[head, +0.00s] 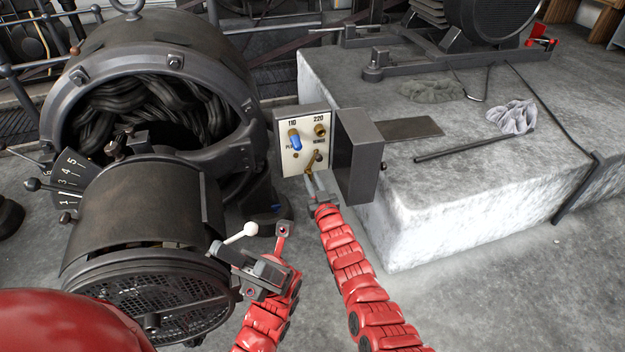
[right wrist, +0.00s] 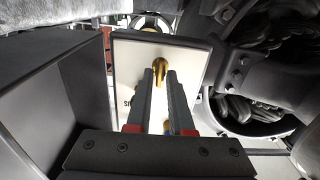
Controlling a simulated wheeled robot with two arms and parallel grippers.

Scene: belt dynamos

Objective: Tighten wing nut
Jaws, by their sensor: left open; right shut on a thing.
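The brass wing nut (head: 316,156) sits low on the white panel (head: 296,165) of a small grey box. In the right wrist view the brass piece (right wrist: 159,66) shows between the fingertips, its lower part hidden by them. My right gripper (head: 310,183) is shut on it, reaching up from below; its fingers also show in the right wrist view (right wrist: 163,85). My left gripper (head: 250,250) is open beside the dynamo, close to a lever with a white knob (head: 245,232). I cannot tell whether it touches the lever.
The panel also carries a blue piece (head: 295,140) under "110" and a brass terminal (head: 320,129) under "220". The box's grey door (head: 358,155) stands open at right. The big dynamo (head: 140,210) fills the left. A concrete plinth (head: 420,215) with rod and rags lies right.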

